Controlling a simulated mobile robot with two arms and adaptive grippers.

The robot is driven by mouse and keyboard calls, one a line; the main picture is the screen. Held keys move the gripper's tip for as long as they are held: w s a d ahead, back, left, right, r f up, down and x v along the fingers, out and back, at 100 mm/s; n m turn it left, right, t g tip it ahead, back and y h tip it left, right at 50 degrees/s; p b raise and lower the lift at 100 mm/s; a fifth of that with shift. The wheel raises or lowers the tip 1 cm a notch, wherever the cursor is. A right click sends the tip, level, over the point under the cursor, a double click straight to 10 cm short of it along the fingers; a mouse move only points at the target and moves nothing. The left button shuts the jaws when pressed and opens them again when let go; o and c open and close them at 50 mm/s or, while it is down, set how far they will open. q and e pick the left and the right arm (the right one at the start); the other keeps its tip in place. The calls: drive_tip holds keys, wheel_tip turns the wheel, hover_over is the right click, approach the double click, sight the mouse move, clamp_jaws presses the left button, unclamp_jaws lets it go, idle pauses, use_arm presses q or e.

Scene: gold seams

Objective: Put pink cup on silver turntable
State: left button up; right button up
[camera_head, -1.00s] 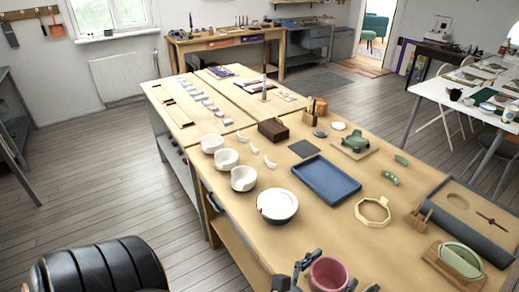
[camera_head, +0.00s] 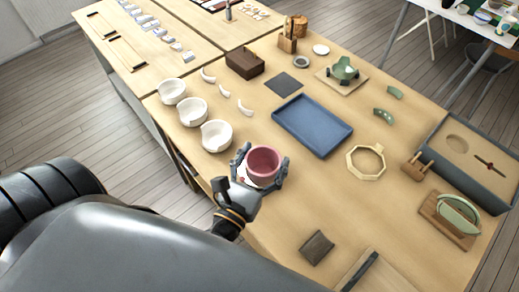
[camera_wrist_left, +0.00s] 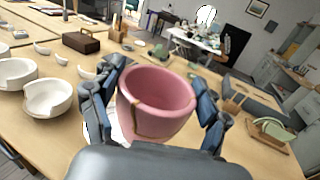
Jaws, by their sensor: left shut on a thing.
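The pink cup (camera_head: 263,162) is upright between the fingers of my left gripper (camera_head: 259,172), with a gold seam down its side in the left wrist view (camera_wrist_left: 157,100). My left gripper is shut on the cup from both sides. The turntable (camera_head: 262,182), a pale round disc, lies under the cup and is mostly hidden by cup and fingers. I cannot tell whether the cup touches it. My right gripper is not in view.
Several white broken bowls (camera_head: 216,135) stand just left of the cup. A small dark block (camera_head: 316,247) is at the front. Table between is clear.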

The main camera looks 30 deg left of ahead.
sight(259, 154)
use_arm(q)
drive_tip(key=w, duration=0.1)
drive_tip(key=w+a+f, duration=0.1)
drive_tip(key=w+a+f+b, duration=0.1)
drive_tip(key=w, duration=0.1)
drive_tip(key=shift+a+f, duration=0.1)
drive_tip(key=shift+a, duration=0.1)
drive_tip(key=w+a+f+b, duration=0.1)
drive_tip(key=f+b, duration=0.2)
drive_tip(key=w+f+b, duration=0.1)
drive_tip(key=f+b, duration=0.1)
drive_tip(key=f, duration=0.1)
drive_tip(key=w+a+f+b, duration=0.1)
drive_tip(key=w+f+b, duration=0.1)
drive_tip(key=f+b, duration=0.1)
drive_tip(key=shift+a+b, duration=0.3)
drive_tip(key=shift+r, duration=0.1)
drive_tip(key=o, duration=1.1)
